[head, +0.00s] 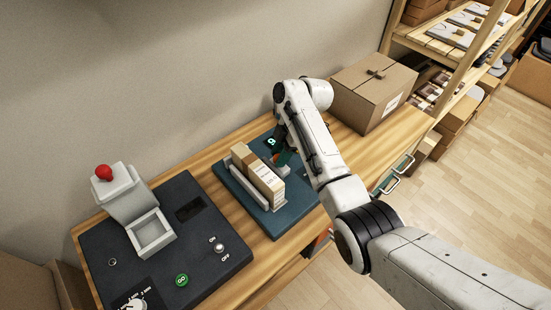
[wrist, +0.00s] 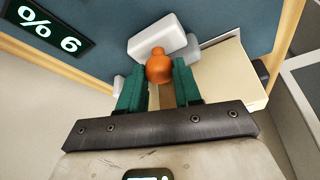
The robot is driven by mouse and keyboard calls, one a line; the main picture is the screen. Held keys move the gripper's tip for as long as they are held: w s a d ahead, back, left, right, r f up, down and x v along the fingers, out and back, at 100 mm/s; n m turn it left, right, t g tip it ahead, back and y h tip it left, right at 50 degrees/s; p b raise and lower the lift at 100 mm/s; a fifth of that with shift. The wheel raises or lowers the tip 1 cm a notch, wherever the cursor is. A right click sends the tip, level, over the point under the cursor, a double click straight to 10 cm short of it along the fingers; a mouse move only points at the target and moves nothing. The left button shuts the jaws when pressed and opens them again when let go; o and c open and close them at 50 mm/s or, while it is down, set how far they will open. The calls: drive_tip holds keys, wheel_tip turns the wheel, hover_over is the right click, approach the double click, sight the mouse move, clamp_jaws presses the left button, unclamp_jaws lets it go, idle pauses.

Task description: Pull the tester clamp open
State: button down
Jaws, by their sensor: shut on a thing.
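The tester is a dark blue base (head: 230,187) on the wooden bench, with a small lit display (head: 270,142) at its back. A tan carton (head: 258,172) stands upright in its light grey clamp (head: 237,168); the carton's pale side also shows in the wrist view (wrist: 232,75). My gripper (head: 284,156) is at the back right end of the carton. In the wrist view, its green fingers (wrist: 158,84) are shut on an orange knob (wrist: 158,64) in front of a light grey block (wrist: 150,38). The knob is hidden in the head view.
A dark panel (head: 205,240) with a grey open-topped box (head: 150,235), a red ball knob (head: 103,172), a switch and a green button lies at left. A closed cardboard box (head: 370,92) stands behind my arm. Wooden shelves (head: 440,45) are at right; a wall is behind.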

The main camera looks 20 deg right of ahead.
drive_tip(key=c, duration=0.9)
unclamp_jaws()
drive_tip(key=shift+w+d, duration=0.1)
drive_tip(key=shift+d, duration=0.25)
drive_tip(key=shift+c, duration=0.2)
drive_tip(key=shift+o, duration=0.8)
drive_tip(key=shift+a, duration=0.1)
drive_tip(key=v, duration=1.1)
drive_tip(key=shift+a+f, duration=0.1)
